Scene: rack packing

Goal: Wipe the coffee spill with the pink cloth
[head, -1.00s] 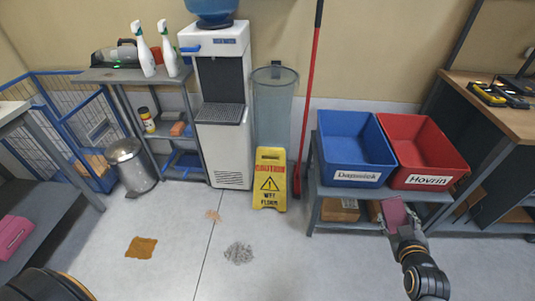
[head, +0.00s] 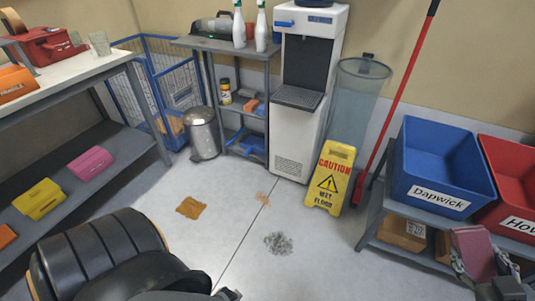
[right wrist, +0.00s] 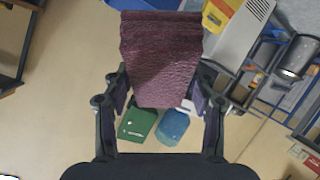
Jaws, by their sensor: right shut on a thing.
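A dusky pink cloth (head: 472,247) hangs in my right gripper (head: 485,268) at the lower right of the head view. In the right wrist view the cloth (right wrist: 161,58) looks dark maroon and sits between the two fingers, which are shut on it. A brown coffee-coloured spill (head: 191,208) lies on the floor left of centre, well away from the cloth. My left arm fills the lower left of the head view. Only a small part of what seems to be my left gripper (head: 230,294) shows at the bottom edge, with its fingers not clear.
A grey crumbly pile (head: 278,243) and a faint tan patch (head: 262,198) lie on the floor. A yellow wet floor sign (head: 329,178) stands before the water dispenser (head: 291,140). A blue bin (head: 440,200) and red bin (head: 512,205) stand right. A bench (head: 75,78) stands left.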

